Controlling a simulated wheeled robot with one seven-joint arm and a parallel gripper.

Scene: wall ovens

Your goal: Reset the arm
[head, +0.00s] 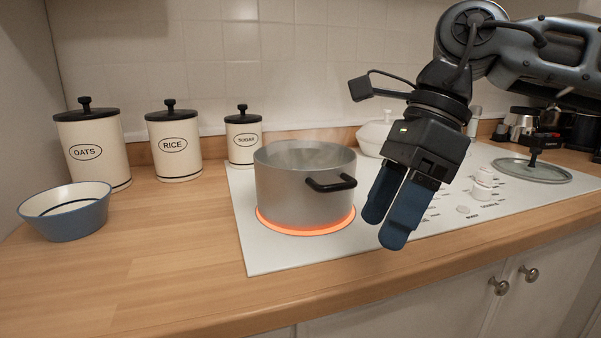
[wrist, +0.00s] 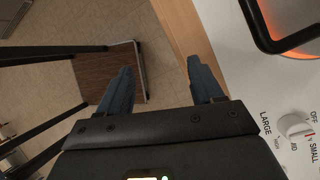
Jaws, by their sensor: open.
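My gripper (head: 396,212) hangs from the arm with its blue fingers pointing down, to the right of the steaming metal pot (head: 290,195) in the head view. It is in front of the white cooktop as seen there. In the wrist view my gripper (wrist: 158,78) has its two fingers apart, with nothing between them. Below them are the floor (wrist: 100,55) and the wooden counter edge (wrist: 195,40).
The pot stands on a glowing orange burner (head: 300,231). A glass lid (head: 530,172) lies at the right of the white cooktop (head: 270,258). Canisters and a blue bowl (head: 68,215) stand at left. A knob (wrist: 293,126) shows in the wrist view.

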